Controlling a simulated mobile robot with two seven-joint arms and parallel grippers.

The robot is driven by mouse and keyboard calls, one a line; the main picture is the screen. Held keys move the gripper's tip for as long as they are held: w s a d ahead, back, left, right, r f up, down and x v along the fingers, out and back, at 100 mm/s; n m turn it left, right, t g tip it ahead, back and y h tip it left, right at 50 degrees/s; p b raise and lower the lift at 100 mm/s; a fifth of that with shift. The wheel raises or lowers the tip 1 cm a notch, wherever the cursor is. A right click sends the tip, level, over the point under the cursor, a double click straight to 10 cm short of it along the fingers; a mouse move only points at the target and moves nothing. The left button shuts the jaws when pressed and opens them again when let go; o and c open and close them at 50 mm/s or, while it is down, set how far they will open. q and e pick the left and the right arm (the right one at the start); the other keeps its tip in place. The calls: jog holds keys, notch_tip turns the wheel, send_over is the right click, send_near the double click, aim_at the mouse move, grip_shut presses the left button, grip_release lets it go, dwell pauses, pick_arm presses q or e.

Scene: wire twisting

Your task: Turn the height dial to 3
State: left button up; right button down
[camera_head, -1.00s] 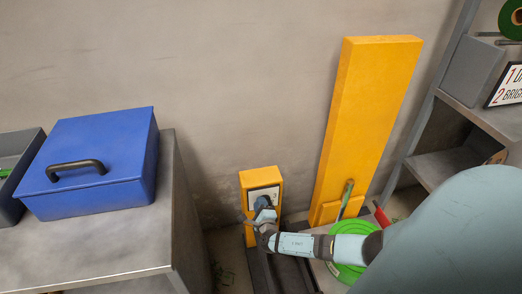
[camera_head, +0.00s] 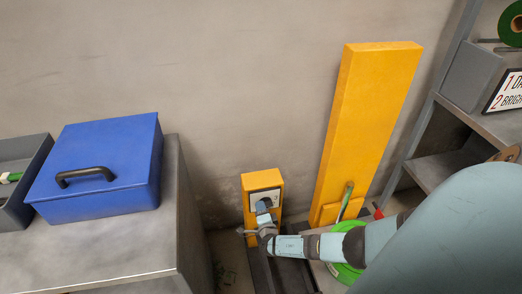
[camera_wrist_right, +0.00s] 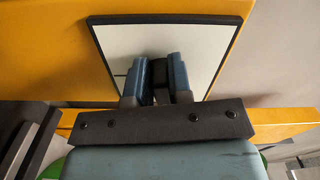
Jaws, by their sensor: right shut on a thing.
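The height dial is a small black knob (camera_wrist_right: 160,76) on a white panel with a black frame (camera_wrist_right: 205,45). The panel is on the front of a short yellow post (camera_head: 249,181). My right gripper (camera_head: 263,207) reaches this panel, and in the wrist view its two blue fingers (camera_wrist_right: 159,68) stand on either side of the knob, shut on it. The fingers hide much of the knob, and I cannot read any number or pointer on the panel. In the head view the gripper covers the dial. My left gripper is out of view.
A tall yellow board (camera_head: 368,120) stands right of the post. A green spool (camera_head: 347,272) lies near my right arm. A blue box with a black handle (camera_head: 100,165) and a grey tray (camera_head: 20,215) are on the metal cabinet (camera_head: 110,240) at left. Shelves (camera_head: 445,165) stand at right.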

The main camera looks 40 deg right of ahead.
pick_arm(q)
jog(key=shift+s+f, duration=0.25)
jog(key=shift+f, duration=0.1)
pick_arm(e)
jog(key=c, duration=1)
grip_release()
jog(key=shift+c, duration=0.2)
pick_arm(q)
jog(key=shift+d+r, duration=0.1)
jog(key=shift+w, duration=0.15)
pick_arm(e)
jog(key=shift+s, duration=0.15)
pick_arm(q)
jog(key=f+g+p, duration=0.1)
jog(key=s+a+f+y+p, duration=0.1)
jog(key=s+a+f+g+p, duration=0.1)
jog(key=p, duration=0.1)
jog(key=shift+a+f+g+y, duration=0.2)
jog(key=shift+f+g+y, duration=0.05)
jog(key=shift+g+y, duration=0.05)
pick_arm(e)
jog(key=v, duration=1.3)
jog(key=shift+s, duration=0.25)
jog(key=shift+a, duration=0.15)
